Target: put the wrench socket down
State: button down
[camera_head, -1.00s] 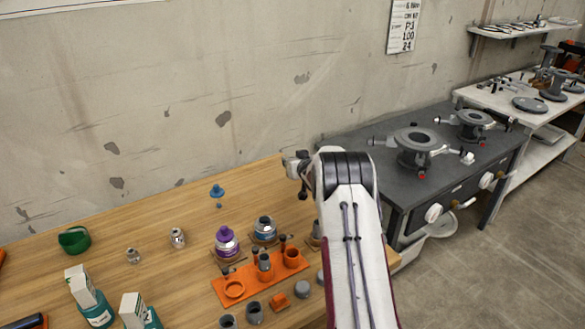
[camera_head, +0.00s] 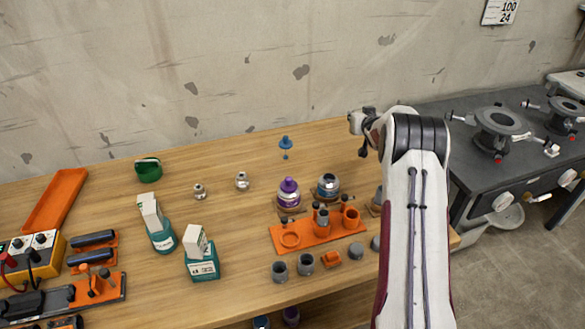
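My arm reaches up over the right part of the wooden table. The wrist and what shows of my gripper (camera_head: 363,148) are small and partly behind the arm, so I cannot see whether the fingers are open or hold anything. I cannot tell which piece is the wrench socket. An orange holder (camera_head: 276,241) on the table has a grey socket-like cylinder (camera_head: 322,222) standing in it. Two grey hollow cylinders, one on the left (camera_head: 280,271) and one on the right (camera_head: 305,263), stand in front of the holder.
Two teal-based boxes (camera_head: 203,262) and small silver fittings (camera_head: 242,181) are to the left. An orange tray (camera_head: 55,200) lies far left. Bare wood lies between.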

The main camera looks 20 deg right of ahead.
jog(key=w+a+r+h, duration=0.1)
jog(key=w+a+r, duration=0.4)
jog(key=a, duration=0.3)
jog(key=shift+w+a+r+m, duration=0.3)
jog(key=shift+r+m, duration=0.1)
jog(key=shift+r, duration=0.15)
jog(key=s+a+r+m+g+h, duration=0.1)
jog(key=a+m+g+h, duration=0.3)
jog(key=a, duration=0.7)
jog(key=s+a+f+m+g+h, duration=0.1)
jog(key=s+a+f+m+h, duration=0.1)
jog(key=s+a+f, duration=0.5)
jog(key=s+a+m, duration=0.1)
jog(key=a, duration=0.2)
jog(key=shift+s+f+h, duration=0.15)
jog(key=shift+f+h, duration=0.15)
jog(key=shift+h, duration=0.1)
jog(key=shift+f, duration=0.1)
dwell(0.4)
notch_tip(320, 180, down, 6)
dwell(0.4)
jog(key=shift+f, duration=0.15)
